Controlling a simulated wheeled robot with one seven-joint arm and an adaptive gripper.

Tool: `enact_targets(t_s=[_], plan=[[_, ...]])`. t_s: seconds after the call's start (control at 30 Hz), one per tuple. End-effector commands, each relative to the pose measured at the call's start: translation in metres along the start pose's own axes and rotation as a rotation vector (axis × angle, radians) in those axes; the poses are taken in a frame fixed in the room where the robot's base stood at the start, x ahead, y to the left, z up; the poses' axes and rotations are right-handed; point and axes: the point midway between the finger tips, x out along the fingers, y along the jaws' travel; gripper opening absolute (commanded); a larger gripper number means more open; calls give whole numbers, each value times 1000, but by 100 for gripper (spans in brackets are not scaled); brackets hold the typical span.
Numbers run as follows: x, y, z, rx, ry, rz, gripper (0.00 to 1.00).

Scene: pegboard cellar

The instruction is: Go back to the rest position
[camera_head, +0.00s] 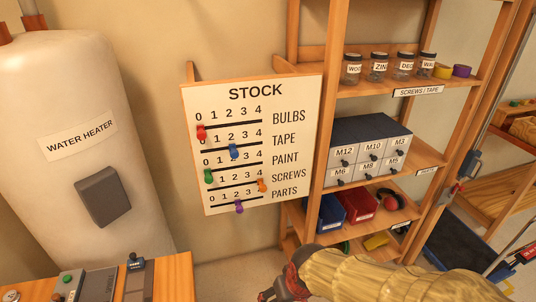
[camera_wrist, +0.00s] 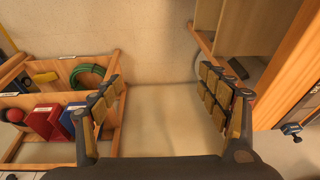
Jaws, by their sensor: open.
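My gripper (camera_wrist: 166,105) is open in the wrist view, its two padded fingers apart with only bare wall and floor between them. In the head view my gripper (camera_head: 270,294) shows at the bottom edge, partly cut off, in front of the lower shelf. My arm, in a tan sleeve, reaches in from the bottom right. The stock board (camera_head: 290,150) hangs above and to the left of the gripper, apart from it. Its coloured sliders sit on several rows.
A wooden shelf rack (camera_head: 325,225) stands right of the board, with jars, a drawer cabinet (camera_head: 345,152) and bins. A water heater (camera_head: 60,190) stands at the left. A wooden bench (camera_head: 172,272) with switches is at the bottom left. A green hose coil (camera_wrist: 88,76) lies on the low shelf.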

Motion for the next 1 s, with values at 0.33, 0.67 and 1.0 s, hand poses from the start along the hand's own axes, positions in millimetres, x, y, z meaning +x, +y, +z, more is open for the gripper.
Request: enact_targets(t_s=[0.33, 0.67, 1.0], plan=[[-169, 78, 73, 181, 97, 122, 76], [-213, 103, 72, 273, 235, 174, 76], [-213, 102, 71, 272, 235, 173, 76]])
